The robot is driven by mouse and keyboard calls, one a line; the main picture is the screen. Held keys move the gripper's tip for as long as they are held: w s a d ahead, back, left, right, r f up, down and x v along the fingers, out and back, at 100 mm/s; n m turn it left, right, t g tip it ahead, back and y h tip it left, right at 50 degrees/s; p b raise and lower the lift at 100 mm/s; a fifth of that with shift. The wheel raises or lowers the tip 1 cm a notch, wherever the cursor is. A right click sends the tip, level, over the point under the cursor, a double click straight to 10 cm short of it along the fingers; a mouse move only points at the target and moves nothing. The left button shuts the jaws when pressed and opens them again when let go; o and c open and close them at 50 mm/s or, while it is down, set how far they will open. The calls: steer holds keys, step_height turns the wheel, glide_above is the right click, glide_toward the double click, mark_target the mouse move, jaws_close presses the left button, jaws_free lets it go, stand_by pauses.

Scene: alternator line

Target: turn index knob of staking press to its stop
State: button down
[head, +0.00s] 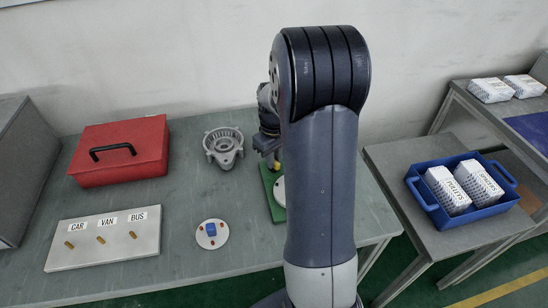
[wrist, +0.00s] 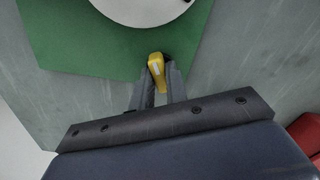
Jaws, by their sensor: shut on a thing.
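The staking press has a green base (head: 268,193) with a round white part (head: 279,190) on it, partly hidden behind my arm in the head view. The green base (wrist: 115,45) and white disc (wrist: 140,8) also show at the top of the wrist view. The yellow index knob (wrist: 157,68) sits at the edge of the green base. My gripper (wrist: 158,82) is shut on the yellow knob, with a finger on each side of it. In the head view the knob (head: 274,165) shows only as a small yellow spot below the wrist. The knob's stop cannot be made out.
A grey cast housing (head: 223,147) stands left of the press. A red toolbox (head: 120,150), a board labelled CAR, VAN, BUS (head: 105,252) and a round white plate (head: 212,234) lie further left. A blue crate (head: 440,215) with boxes stands on a right-hand table.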

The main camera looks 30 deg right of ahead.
steer(key=shift+m, duration=2.7)
steer(key=c, duration=1.4)
jaws_free()
step_height(320, 180, up, 11)
steer(key=shift+b, duration=0.3)
steer(key=shift+f, duration=0.2)
